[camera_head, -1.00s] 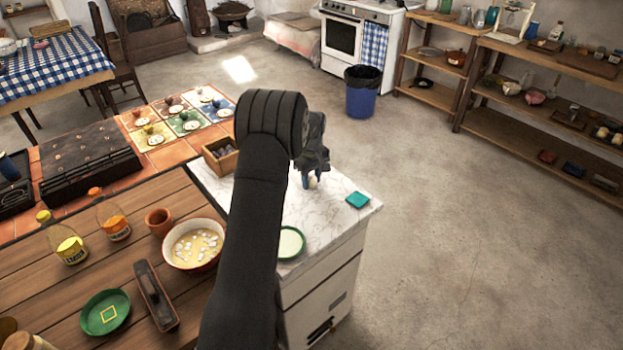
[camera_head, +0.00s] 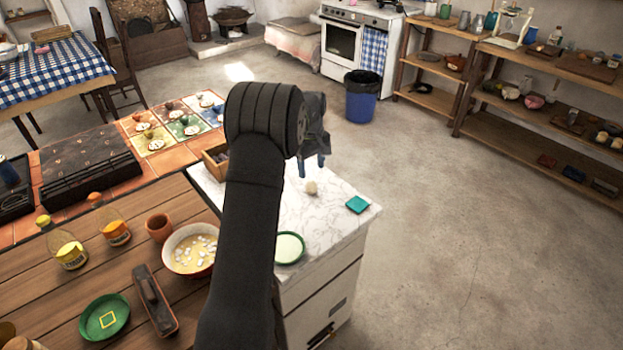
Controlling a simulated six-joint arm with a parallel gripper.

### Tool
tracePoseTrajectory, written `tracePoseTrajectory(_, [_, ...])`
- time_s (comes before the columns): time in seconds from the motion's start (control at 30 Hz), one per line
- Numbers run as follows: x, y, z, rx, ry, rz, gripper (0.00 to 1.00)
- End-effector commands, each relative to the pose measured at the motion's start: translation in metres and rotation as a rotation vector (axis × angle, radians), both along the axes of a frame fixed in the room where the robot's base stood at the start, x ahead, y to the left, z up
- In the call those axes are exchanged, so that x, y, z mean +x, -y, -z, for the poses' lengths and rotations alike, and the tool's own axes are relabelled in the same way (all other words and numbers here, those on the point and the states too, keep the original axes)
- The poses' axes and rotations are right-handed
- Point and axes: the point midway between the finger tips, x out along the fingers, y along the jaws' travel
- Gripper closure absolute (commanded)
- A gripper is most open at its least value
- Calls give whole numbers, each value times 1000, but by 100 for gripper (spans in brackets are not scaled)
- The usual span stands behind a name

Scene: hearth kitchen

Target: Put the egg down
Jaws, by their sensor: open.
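The egg (camera_head: 311,188) is a small pale beige oval. It rests on the white marble counter top (camera_head: 330,215), left of a teal square. My gripper (camera_head: 311,168) is above and slightly behind the egg in the picture. Its two blue fingertips point down and stand apart. The gripper is open and empty, and a gap shows between the fingertips and the egg. My dark arm hides part of the counter to the left.
A teal square (camera_head: 357,204) lies near the counter's right edge. A green-rimmed dish (camera_head: 289,248) is at the front, partly behind my arm. A wooden box (camera_head: 214,159) stands at the back left. Bare marble surrounds the egg.

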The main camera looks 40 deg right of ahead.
Motion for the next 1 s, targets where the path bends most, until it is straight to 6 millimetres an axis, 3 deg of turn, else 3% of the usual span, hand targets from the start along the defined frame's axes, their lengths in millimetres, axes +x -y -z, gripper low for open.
tracePoseTrajectory(0.2, [0, 0, -35, -1, 0, 0, 41])
tracePoseTrajectory(0.4, [0, 0, -45, 1, -1, 0, 41])
tracePoseTrajectory(0.77, [0, 0, -43, 1, -2, 0, 41])
tracePoseTrajectory(1.0, [-1, -1, -12, 3, -3, 0, 41])
